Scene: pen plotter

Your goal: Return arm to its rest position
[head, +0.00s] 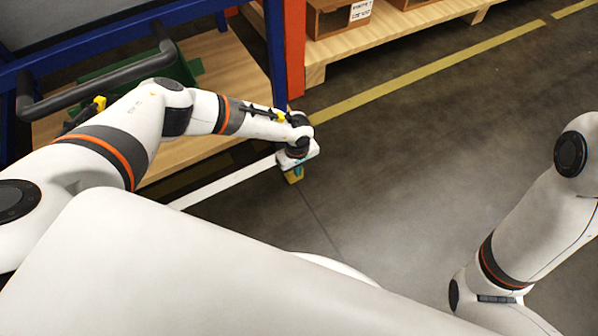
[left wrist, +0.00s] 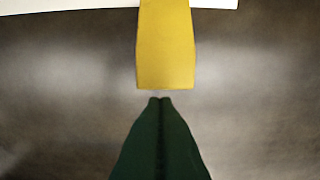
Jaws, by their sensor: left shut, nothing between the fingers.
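My left arm reaches from the left over the floor in the head view. Its gripper (head: 294,174) points down, with teal and yellow at its tip, and it is shut and empty. In the left wrist view the gripper (left wrist: 160,94) shows as a dark green tapered part from below and a yellow part from above, their ends close together. No object is held there. My right arm shows at the right edge of the head view, but its gripper is outside the picture.
A blue frame (head: 276,50) with a wooden shelf (head: 222,62) stands at the left, close to my left arm, with a dark handle bar (head: 95,92). Behind is an orange post (head: 294,45) and a pallet (head: 385,38) with boxes. The grey floor (head: 420,140) between my arms is clear.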

